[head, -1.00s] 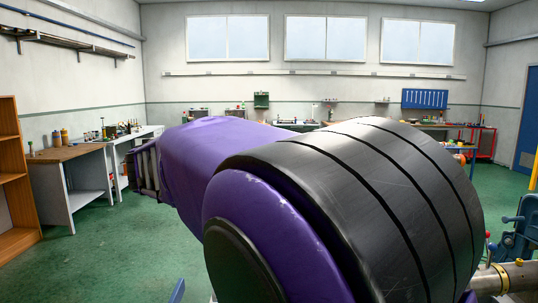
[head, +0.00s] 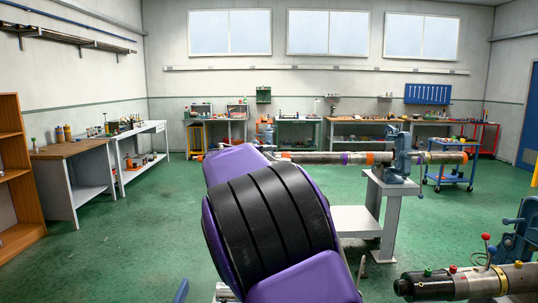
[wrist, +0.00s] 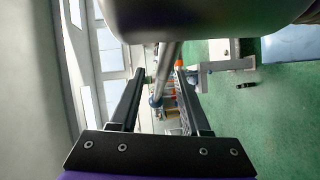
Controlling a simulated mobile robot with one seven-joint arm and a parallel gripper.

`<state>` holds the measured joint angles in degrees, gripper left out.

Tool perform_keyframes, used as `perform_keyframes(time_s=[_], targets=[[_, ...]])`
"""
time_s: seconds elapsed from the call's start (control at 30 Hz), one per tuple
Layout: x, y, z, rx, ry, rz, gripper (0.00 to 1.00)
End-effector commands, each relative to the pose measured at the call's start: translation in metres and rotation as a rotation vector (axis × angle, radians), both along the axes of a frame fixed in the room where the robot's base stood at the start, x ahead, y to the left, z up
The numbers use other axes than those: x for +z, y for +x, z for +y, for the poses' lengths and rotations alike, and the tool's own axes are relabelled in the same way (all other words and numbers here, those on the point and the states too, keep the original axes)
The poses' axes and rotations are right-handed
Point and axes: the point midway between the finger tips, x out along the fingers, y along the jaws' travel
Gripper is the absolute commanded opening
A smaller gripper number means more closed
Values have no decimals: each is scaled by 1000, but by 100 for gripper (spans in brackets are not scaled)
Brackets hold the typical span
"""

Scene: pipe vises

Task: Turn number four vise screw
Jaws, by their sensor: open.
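A blue vise (head: 397,155) stands on a grey pedestal (head: 384,215) right of centre in the head view, around a long grey pipe with orange bands (head: 335,158). A second blue vise (head: 520,230) is cut by the right edge, beside a nearer pipe (head: 470,284). I cannot read a number on either, and cannot tell which is number four. In the wrist view my gripper (wrist: 162,72) has its two black fingers apart, with nothing held. A grey bar and a small blue part (wrist: 156,101) show beyond and between them. My arm hides the gripper in the head view.
Workbenches line the left (head: 70,152) and back (head: 370,122) walls. A blue cart (head: 452,165) stands behind the pedestal vise. Red and green knobs (head: 486,237) stick up near the close pipe. Green floor is clear at left.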

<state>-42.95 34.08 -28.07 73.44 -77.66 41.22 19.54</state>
Motion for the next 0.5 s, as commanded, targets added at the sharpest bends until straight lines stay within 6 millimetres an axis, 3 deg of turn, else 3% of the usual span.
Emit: perform_keyframes(time_s=[0.33,0.5], targets=[[-1,4,-2,0,1,0,47],[-1,4,-2,0,1,0,16]])
